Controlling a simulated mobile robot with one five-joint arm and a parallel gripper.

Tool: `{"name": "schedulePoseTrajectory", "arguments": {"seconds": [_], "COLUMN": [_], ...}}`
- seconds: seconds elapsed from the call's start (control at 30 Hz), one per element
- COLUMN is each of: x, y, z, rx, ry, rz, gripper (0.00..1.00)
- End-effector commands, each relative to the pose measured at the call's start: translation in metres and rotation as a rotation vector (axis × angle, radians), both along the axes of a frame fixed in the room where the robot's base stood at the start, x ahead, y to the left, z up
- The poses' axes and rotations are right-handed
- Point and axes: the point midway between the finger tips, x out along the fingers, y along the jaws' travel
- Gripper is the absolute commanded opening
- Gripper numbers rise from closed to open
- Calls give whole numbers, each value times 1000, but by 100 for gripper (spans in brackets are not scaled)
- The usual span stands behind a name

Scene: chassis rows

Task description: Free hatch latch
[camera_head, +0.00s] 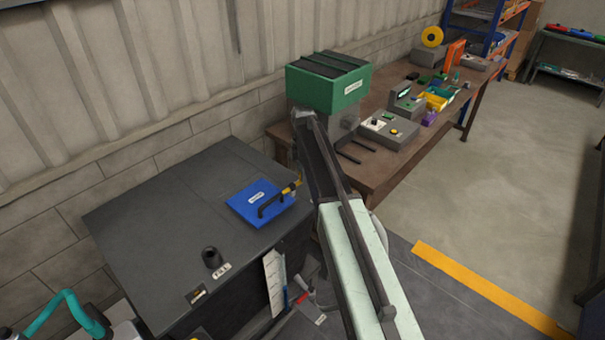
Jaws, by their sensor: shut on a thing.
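A blue hatch (252,209) with a white label and a raised black handle lies on top of the dark cabinet. A small yellow-and-black latch piece (291,188) shows at its right edge, touching or very close to the dark end of my arm. My gripper (300,182) is at this latch, shut on it. My own arm crosses in front and hides most of the jaws and the latch's right end, so I cannot see the exact contact.
A wooden bench (395,175) stands behind my arm with a green box (328,87), grey control boxes (389,130) and small coloured bins (436,98). The floor (510,170) on the right is clear.

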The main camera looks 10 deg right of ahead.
Motion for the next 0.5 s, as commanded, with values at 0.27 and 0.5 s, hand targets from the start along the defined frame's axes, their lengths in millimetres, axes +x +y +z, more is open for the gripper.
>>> {"name": "schedulePoseTrajectory", "arguments": {"seconds": [0.27, 0.5], "x": [-10, -22], "y": [-4, -7], "z": [0, 0], "rx": [1, 1], "ry": [-2, -1], "rz": [-195, -424], "gripper": [0, 0]}}
